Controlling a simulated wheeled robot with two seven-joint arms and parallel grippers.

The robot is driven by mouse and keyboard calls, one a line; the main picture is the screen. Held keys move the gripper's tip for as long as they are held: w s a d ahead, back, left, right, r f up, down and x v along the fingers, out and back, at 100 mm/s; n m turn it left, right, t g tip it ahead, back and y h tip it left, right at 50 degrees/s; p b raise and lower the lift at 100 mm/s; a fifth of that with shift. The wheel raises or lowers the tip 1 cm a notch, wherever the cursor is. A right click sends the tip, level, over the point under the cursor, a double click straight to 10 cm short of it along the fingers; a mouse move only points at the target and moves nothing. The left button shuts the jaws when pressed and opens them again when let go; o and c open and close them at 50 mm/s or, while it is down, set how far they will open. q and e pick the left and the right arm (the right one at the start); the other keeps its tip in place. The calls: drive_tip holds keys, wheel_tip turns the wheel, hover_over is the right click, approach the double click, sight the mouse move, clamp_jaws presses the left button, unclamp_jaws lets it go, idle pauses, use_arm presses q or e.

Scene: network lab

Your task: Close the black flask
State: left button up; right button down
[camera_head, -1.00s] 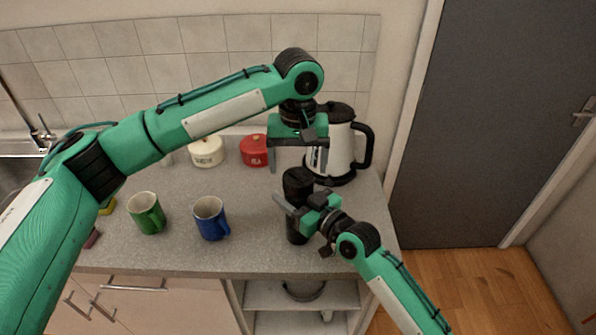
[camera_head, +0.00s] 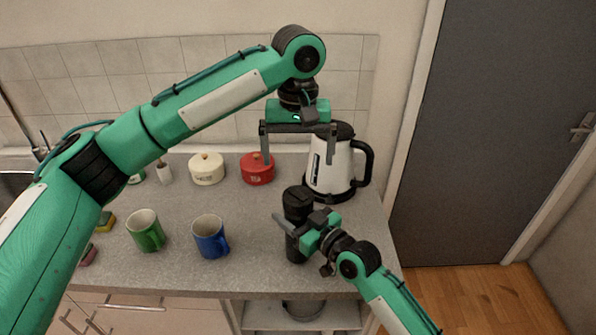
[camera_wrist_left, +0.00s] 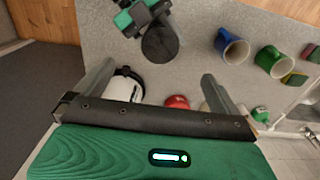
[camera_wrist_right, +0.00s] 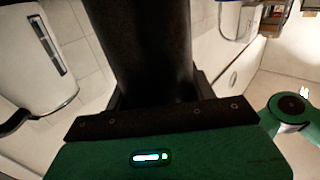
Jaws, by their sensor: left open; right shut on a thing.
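The black flask (camera_head: 297,205) stands upright near the front right of the counter. My right gripper (camera_head: 296,228) is shut around its body from the right; the right wrist view shows the dark flask body (camera_wrist_right: 150,45) between its fingers, with its top out of frame. My left gripper (camera_head: 298,152) is open and empty, fingers pointing down, above and a little behind the flask. In the left wrist view the flask's round dark top (camera_wrist_left: 160,43) lies beyond the open fingertips. I cannot tell how the lid sits on the flask.
A white and black kettle (camera_head: 335,170) stands close behind the flask to the right. A red canister (camera_head: 257,170) and a cream canister (camera_head: 206,170) stand at the back. A blue mug (camera_head: 209,238) and a green mug (camera_head: 145,231) stand left. Counter between blue mug and flask is clear.

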use_arm(q)
wheel_tip(320, 180, up, 5)
drive_tip(key=shift+r, duration=0.1)
idle(0.3)
use_arm(e)
drive_tip(key=shift+c, duration=2.1)
unclamp_jaws()
use_arm(q)
drive_tip(key=shift+f+b, duration=1.8)
drive_tip(key=shift+f, duration=0.05)
use_arm(e)
drive_tip(key=v, duration=1.4)
